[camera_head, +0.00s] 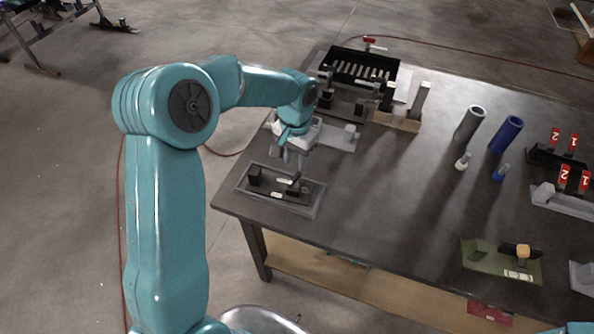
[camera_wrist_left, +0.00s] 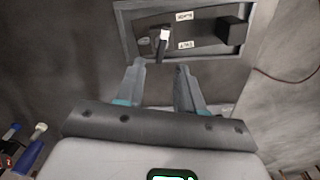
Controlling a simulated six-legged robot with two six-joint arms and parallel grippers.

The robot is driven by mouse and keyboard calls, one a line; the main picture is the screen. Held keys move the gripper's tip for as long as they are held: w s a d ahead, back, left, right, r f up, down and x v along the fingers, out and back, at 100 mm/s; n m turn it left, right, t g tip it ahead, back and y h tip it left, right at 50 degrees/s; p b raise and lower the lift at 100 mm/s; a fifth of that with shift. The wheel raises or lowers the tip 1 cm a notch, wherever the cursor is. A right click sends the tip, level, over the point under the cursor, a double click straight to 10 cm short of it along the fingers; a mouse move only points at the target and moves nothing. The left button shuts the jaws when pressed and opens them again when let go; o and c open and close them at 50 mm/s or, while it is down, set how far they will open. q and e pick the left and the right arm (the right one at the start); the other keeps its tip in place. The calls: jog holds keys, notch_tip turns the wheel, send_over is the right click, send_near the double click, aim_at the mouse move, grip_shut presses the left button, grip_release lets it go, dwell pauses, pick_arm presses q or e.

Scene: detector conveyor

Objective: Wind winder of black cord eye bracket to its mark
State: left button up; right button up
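A grey-rimmed tray (camera_head: 313,212) near the left corner of the table carries a black bracket unit with a black block (camera_head: 255,175) and a small dark upright lever (camera_head: 295,183), which may be the winder. In the left wrist view the black block (camera_wrist_left: 232,32) stands at the right and the lever (camera_wrist_left: 162,42), with a white tip, at the left. Small white labels (camera_wrist_left: 185,16) lie on the tray floor. My left gripper (camera_head: 290,153) hovers above and behind the tray. Its fingers (camera_wrist_left: 160,70) are apart with nothing between them.
A grey fixture (camera_head: 345,137) stands just behind my left gripper, and a black rack (camera_head: 345,62) is farther back. Grey (camera_head: 470,123) and blue (camera_head: 507,133) cylinders stand at the right. A green fixture (camera_head: 480,262) is near the front edge. The table's middle is clear.

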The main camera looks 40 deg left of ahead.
aim_at(295, 178)
pick_arm(q)
notch_tip(295, 178, down, 7)
jog(key=shift+s+r+p, duration=0.1)
jog(key=shift+p, duration=0.35)
jog(key=shift+s+a+r, duration=0.15)
jog(key=shift+s+a, duration=0.05)
jog(key=shift+s, duration=0.1)
jog(key=shift+w+d, duration=0.15)
jog(key=shift+w, duration=0.05)
grip_shut()
